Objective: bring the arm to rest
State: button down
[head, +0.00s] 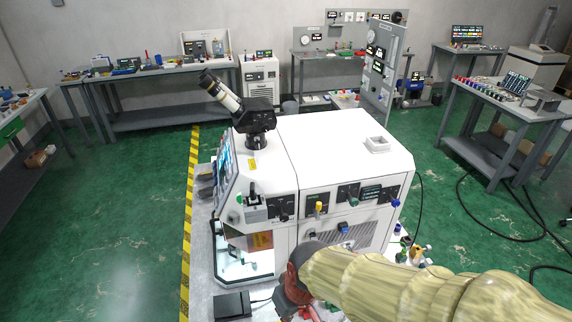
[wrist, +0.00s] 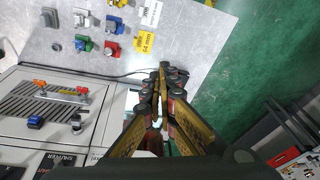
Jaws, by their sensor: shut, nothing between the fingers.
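My arm (head: 400,285) reaches in from the lower right of the head view, in front of the white machine (head: 340,150). In the head view my gripper is low in the picture, near the machine's front, and its fingertips are hard to make out. In the wrist view my gripper (wrist: 161,80) has its fingers together with nothing between them. It is above a grey metal surface (wrist: 205,50). The machine's vented panel (wrist: 60,105) with a blue knob is to its left in that view.
A black box (head: 232,305) sits beside the machine. Green floor is open left of the yellow-striped line (head: 188,220). Benches stand around the room.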

jog(key=s+d+m+t+h+b, duration=0.1)
jog(key=s+d+m+t+b, duration=0.1)
jog(key=d+b, duration=0.4)
jog(key=s+d+m+t+h+b, duration=0.1)
jog(key=s+d+m+b, duration=0.2)
jog(key=d+b, duration=0.4)
jog(key=d+r+m, duration=0.1)
jog(key=d, duration=0.5)
jog(key=shift+t, duration=0.4)
